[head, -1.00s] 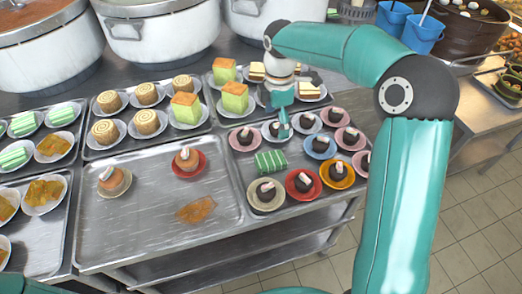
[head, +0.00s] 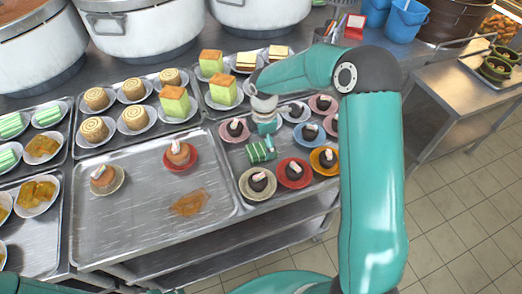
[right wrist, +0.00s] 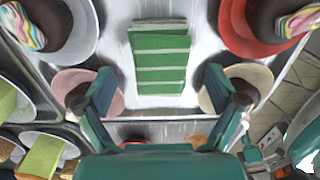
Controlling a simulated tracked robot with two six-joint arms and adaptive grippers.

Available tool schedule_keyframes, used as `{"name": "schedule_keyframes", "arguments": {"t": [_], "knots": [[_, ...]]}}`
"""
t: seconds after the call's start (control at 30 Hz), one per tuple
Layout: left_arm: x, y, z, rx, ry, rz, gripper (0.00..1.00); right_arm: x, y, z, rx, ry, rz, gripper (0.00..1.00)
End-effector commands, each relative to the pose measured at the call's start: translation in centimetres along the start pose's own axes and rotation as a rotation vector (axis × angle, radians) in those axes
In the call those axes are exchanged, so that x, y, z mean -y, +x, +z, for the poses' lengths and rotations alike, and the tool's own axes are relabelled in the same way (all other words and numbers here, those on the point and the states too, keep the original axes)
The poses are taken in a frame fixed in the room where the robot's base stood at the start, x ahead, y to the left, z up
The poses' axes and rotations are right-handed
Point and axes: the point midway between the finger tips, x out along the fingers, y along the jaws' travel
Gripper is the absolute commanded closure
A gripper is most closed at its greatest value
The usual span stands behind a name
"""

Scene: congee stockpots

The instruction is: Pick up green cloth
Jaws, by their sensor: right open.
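The green cloth (head: 259,152), folded and with pale stripes, lies on the right metal tray among small plates of dark cakes. My right gripper (head: 267,134) is above the far edge of the cloth, pointing down. In the right wrist view the cloth (right wrist: 160,62) lies flat between and beyond the two spread fingers of the gripper (right wrist: 159,92), which is open and holds nothing. The gap to the cloth's surface is hard to judge. My left gripper is out of view.
Plated dark cakes, including a red plate (head: 294,173) and an orange plate (head: 324,161), stand close around the cloth. The middle tray (head: 130,222) holds two plated cakes and a brown smear. White stockpots (head: 141,30) stand behind; blue buckets (head: 406,22) are at the back right.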

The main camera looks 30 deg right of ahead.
Motion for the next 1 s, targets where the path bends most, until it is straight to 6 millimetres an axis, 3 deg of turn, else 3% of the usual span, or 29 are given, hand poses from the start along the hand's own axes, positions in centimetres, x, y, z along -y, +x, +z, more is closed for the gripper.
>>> {"name": "schedule_keyframes", "arguments": {"t": [0.2,0.5,0.87,1.0], "knots": [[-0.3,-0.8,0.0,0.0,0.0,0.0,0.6,0.1,2.8,0.1,0.0,0.0,-0.003,0.06],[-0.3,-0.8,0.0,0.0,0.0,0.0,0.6,0.0,3.2,0.1,0.0,0.001,0.0,0.08],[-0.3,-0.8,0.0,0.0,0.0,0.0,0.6,0.0,3.2,0.1,0.0,0.002,0.0,0.68],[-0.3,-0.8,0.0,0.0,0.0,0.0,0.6,0.0,3.2,0.2,0.0,0.002,0.0,0.71]]}}
